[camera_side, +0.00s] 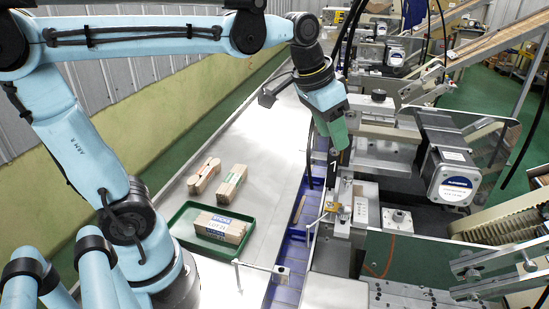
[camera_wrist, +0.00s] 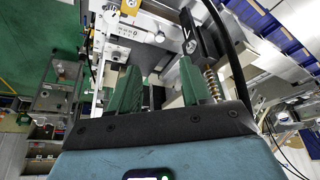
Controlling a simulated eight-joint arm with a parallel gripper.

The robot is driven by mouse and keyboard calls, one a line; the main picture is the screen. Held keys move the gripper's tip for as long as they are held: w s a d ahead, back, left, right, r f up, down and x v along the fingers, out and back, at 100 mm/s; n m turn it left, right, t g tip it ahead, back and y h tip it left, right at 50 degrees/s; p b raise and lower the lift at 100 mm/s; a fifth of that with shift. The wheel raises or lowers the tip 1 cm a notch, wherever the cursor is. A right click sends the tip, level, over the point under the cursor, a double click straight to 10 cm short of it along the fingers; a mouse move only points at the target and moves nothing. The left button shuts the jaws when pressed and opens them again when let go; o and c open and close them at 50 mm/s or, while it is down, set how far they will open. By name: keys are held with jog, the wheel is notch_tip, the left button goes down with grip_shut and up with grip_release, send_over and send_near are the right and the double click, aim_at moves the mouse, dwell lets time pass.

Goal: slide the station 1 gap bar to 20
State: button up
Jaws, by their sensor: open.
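My gripper (camera_side: 338,136) hangs over the station marked with a white 1, its green fingers pointing down. In the wrist view its two green fingers (camera_wrist: 158,75) stand apart with nothing clearly held between them. A white scale plate (camera_wrist: 124,34) with small dark marks lies beyond the fingertips, up and left of them. A black piece with a white mark (camera_wrist: 188,40) stands ahead of the right finger. The station 1 fixture (camera_side: 343,205) is below my gripper in the side view. I cannot clearly tell the gap bar from the metal parts around it, nor read its setting.
A green tray (camera_side: 178,235) holds a wrapped bundle of sticks (camera_side: 222,228). Two more stick bundles (camera_side: 203,176) (camera_side: 232,184) lie on the pale table. A blue conveyor channel (camera_side: 287,255) runs beside the station. A motor (camera_side: 452,180) and metal brackets crowd the right.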

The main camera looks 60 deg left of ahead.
aim_at(347, 178)
jog(key=x, duration=1.2)
grip_shut()
dwell(0.3)
